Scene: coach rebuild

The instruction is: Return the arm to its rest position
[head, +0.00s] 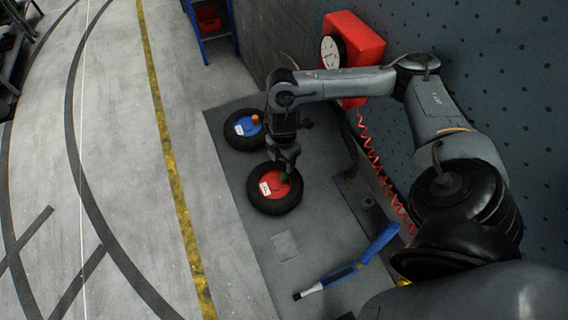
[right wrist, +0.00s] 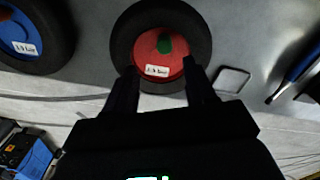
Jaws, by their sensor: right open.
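My right arm reaches in from the right in the head view, and its gripper (head: 284,162) is over the far part of a tyre with a red hub (head: 270,192). In the right wrist view the two fingers (right wrist: 162,82) stand apart, with the red-hub tyre (right wrist: 122,40) beyond them and nothing held. A green knob (right wrist: 164,45) and a white label show on the red hub. Whether the fingertips touch the tyre cannot be told. My left gripper is in neither view.
A tyre with a blue hub (head: 242,127) and orange knob lies beside the red one. A blue-handled tool (head: 350,268) lies nearer on the grey mat (head: 257,238). A red box with a gauge (head: 357,42) and coiled red hose are at the wall.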

